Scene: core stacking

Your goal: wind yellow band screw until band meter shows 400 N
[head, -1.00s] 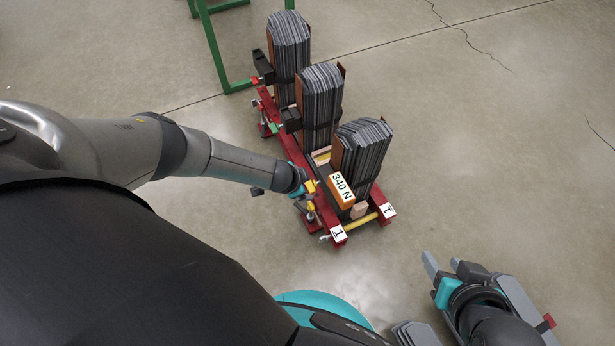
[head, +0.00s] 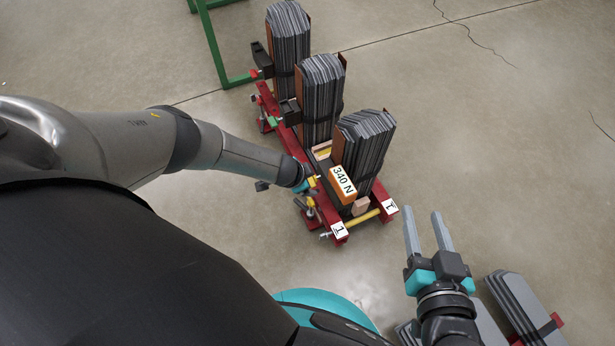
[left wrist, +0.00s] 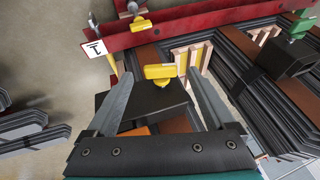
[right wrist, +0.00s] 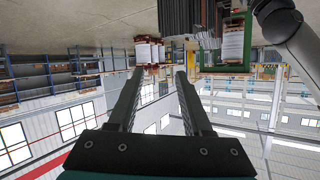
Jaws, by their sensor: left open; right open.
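The band meter (head: 343,186), an orange box with a white face, reads 340 N against the nearest stack (head: 364,142). My left gripper (head: 313,184) is at the left side of that stack, partly hidden by its own wrist. In the left wrist view, the yellow screw handle (left wrist: 160,71) shows between the open fingers of my left gripper (left wrist: 159,78), with visible gaps on both sides. A black block (left wrist: 155,100) lies beneath the handle. My right gripper (head: 424,219) is open and empty, right of the red frame; its fingers also show empty in the right wrist view (right wrist: 156,72).
Two more stacks (head: 322,95) (head: 288,45) stand behind on the red frame (head: 335,229). A green stand (head: 213,50) is at the back left. Grey sheet piles (head: 522,300) lie at the lower right.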

